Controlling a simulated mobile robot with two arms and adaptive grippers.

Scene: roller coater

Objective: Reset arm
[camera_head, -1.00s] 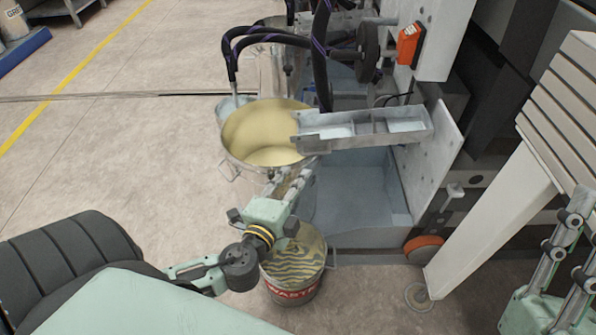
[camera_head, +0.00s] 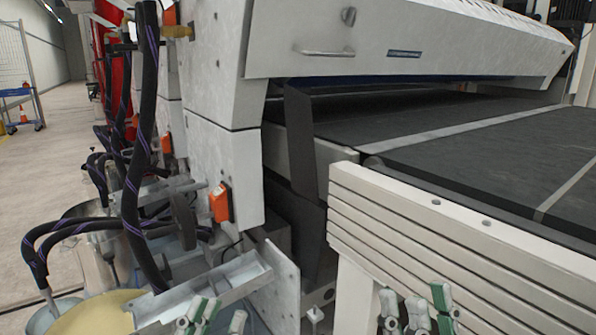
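My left gripper (camera_head: 217,316) shows at the bottom edge of the head view, in front of the metal trough (camera_head: 215,289). Only its upper finger parts are in view, and I cannot tell how far apart the tips are. My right gripper (camera_head: 416,308) is at the bottom edge, right of centre, in front of the pale slatted panel (camera_head: 470,240). Its fingers stand apart with nothing seen between them. The rest of both arms is below the picture.
The coater (camera_head: 400,45) with its dark conveyor bed (camera_head: 480,150) fills the right side. A pot of yellowish liquid (camera_head: 95,318) stands at lower left under black hoses (camera_head: 142,140). An orange switch box (camera_head: 221,203) is on the machine's side. Open floor (camera_head: 40,180) lies at far left.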

